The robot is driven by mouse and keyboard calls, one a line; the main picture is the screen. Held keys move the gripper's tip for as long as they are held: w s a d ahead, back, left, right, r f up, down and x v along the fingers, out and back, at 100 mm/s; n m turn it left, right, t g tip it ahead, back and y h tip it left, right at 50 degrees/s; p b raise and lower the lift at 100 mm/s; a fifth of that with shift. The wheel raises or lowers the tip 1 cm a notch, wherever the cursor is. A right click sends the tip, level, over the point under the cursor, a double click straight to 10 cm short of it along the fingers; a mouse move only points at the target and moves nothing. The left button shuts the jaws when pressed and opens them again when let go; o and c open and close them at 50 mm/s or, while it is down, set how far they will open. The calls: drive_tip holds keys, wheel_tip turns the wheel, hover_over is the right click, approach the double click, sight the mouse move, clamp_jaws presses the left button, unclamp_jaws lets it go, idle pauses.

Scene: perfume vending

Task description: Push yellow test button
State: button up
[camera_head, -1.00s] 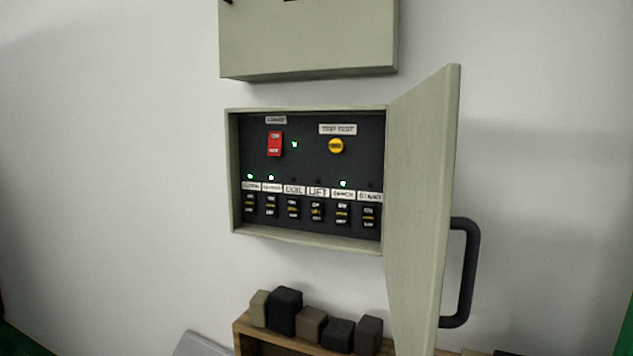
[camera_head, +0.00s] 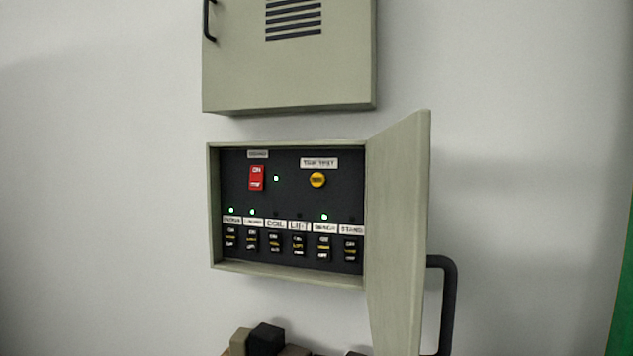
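The yellow test button (camera_head: 317,180) is a round knob on the black panel (camera_head: 290,200), under a white label (camera_head: 319,163) that seems to read "TRIP TEST". The panel sits inside an open grey-green wall box (camera_head: 287,273). A red switch (camera_head: 257,178) is left of the button, with a lit green lamp (camera_head: 276,179) between them. A row of small black switches with labels runs below, with a few green lamps lit above it. My gripper is not in view, and nothing covers the button.
The box's door (camera_head: 397,230) stands open on the right, with a dark handle (camera_head: 447,300). A closed cabinet (camera_head: 290,75) hangs above. Dark and tan blocks (camera_head: 266,338) show at the bottom edge. The wall at left is bare.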

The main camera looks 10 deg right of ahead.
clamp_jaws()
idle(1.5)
